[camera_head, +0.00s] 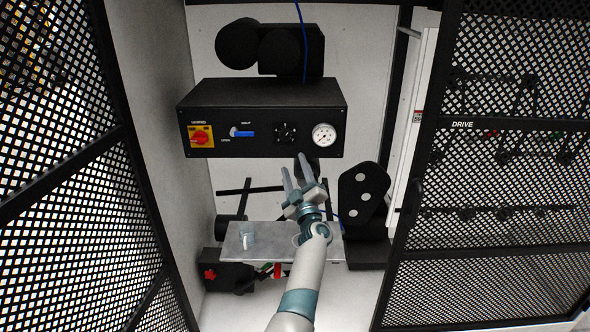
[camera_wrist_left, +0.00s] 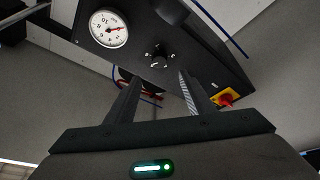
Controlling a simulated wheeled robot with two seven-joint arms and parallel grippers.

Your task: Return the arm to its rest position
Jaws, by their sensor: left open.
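My left gripper (camera_head: 295,172) is open and empty in the head view, with its two fingers pointing up just below the black control box (camera_head: 262,93). In the left wrist view the two dark fingers (camera_wrist_left: 157,92) stand apart with nothing between them. The box carries a red and yellow rotary switch (camera_head: 201,136), a blue-handled lever (camera_head: 243,133), a black knob (camera_head: 286,132) and a white gauge (camera_head: 324,135). The gauge (camera_wrist_left: 108,28) and the red and yellow switch (camera_wrist_left: 226,97) also show in the left wrist view. My right gripper is in neither view.
A grey metal plate (camera_head: 262,236) lies under my left forearm. A black part with a red knob (camera_head: 210,274) sits at lower left. A black bracket with pale discs (camera_head: 364,195) stands to the right. Open mesh doors (camera_head: 490,200) flank the cabinet on both sides.

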